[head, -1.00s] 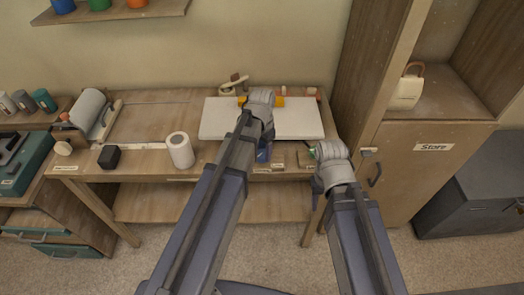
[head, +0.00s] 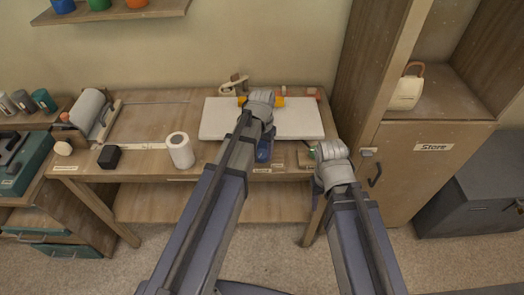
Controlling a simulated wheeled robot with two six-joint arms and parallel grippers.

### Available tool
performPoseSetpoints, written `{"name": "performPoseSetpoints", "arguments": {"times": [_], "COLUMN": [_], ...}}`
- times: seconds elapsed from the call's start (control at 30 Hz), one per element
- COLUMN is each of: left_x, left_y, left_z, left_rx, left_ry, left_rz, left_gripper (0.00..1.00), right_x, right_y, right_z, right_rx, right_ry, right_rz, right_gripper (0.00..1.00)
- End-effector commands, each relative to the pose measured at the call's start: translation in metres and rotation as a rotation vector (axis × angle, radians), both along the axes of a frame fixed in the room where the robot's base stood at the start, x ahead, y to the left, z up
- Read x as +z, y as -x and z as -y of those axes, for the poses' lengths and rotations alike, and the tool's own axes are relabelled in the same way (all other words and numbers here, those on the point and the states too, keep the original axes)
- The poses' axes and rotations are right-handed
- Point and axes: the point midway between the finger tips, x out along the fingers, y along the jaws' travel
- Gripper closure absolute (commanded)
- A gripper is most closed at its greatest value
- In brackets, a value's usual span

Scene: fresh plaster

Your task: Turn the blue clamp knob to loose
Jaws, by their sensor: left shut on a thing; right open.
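The blue clamp knob (head: 264,150) shows at the front edge of the workbench, just below the wrist of my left arm. My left gripper (head: 265,134) is at the knob and shut on it; the wrist and forearm hide most of its fingers and the contact. Which way the knob is set cannot be read. My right gripper (head: 316,158) is open near the bench's front right edge.
A white roll (head: 181,151) and a black block (head: 109,156) stand left. A cabinet marked "Store" (head: 400,180) stands right.

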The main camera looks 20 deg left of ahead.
Motion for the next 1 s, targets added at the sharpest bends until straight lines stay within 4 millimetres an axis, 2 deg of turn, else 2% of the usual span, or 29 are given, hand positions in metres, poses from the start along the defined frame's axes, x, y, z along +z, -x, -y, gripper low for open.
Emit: {"name": "performPoseSetpoints", "arguments": {"times": [1.0], "left_x": [-0.0001], "left_y": [0.0001], "left_z": [0.0001], "left_rx": [0.956], "left_ry": [0.000], "left_rz": [0.000], "left_gripper": [0.98], "right_x": [-0.0001], "right_y": [0.0000], "right_z": [0.0000], "right_rx": [0.000], "right_ry": [0.000], "right_rz": [0.000], "right_gripper": [0.50]}}
